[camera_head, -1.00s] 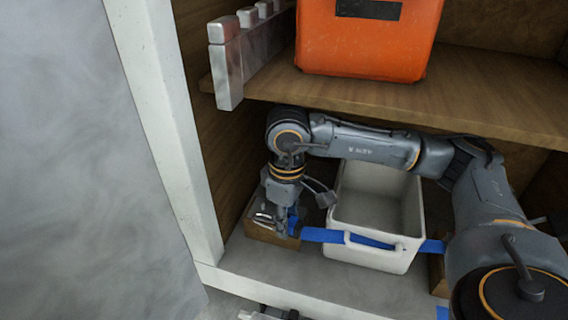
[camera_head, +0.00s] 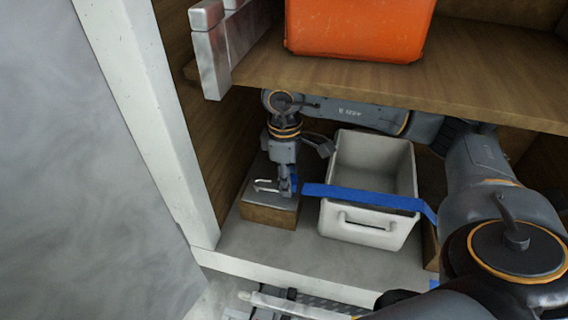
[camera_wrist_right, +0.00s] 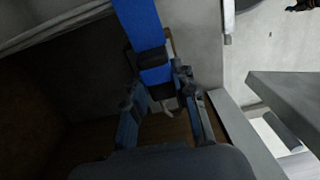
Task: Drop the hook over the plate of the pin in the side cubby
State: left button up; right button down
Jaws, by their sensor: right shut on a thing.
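My right gripper (camera_head: 287,190) is low in the side cubby and shut on the hook (camera_head: 265,185), a pale metal piece showing left of the fingers. A blue strap (camera_head: 360,198) runs from the gripper to the right. In the right wrist view the strap (camera_wrist_right: 140,28) comes down from the top to between the fingers (camera_wrist_right: 168,105). A wooden block (camera_head: 268,215) with a grey metal plate on top lies under the hook. The pin is hidden or too small to tell, and I cannot tell whether the hook touches the plate. My left gripper is not in view.
A white bin (camera_head: 366,234) stands right of the block, with the strap crossing in front of its opening. A wooden shelf (camera_head: 400,85) with an orange box (camera_head: 355,30) is above my right arm. A white post (camera_head: 150,120) borders the cubby on the left.

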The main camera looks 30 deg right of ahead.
jog(key=shift+w+a+f+t+b, duration=0.1)
jog(key=shift+w+f+t+b, duration=0.1)
jog(key=shift+w+b, duration=0.5)
jog(key=shift+w+a+f+t+b, duration=0.1)
jog(key=shift+w+f+b, duration=0.2)
jog(key=shift+w, duration=0.6)
jog(key=shift+a+f+b, duration=0.1)
jog(key=shift+f+b, duration=0.4)
jog(key=shift+b, duration=0.2)
jog(key=shift+s+f+b, duration=0.3)
jog(key=shift+f+b, duration=0.5)
jog(key=shift+b, duration=0.1)
jog(key=shift+f+b, duration=0.25)
jog(key=shift+b, duration=0.05)
jog(key=shift+f+b, duration=0.35)
jog(key=shift+b, duration=0.05)
jog(key=c, duration=1)
grip_release()
jog(key=shift+r, duration=0.1)
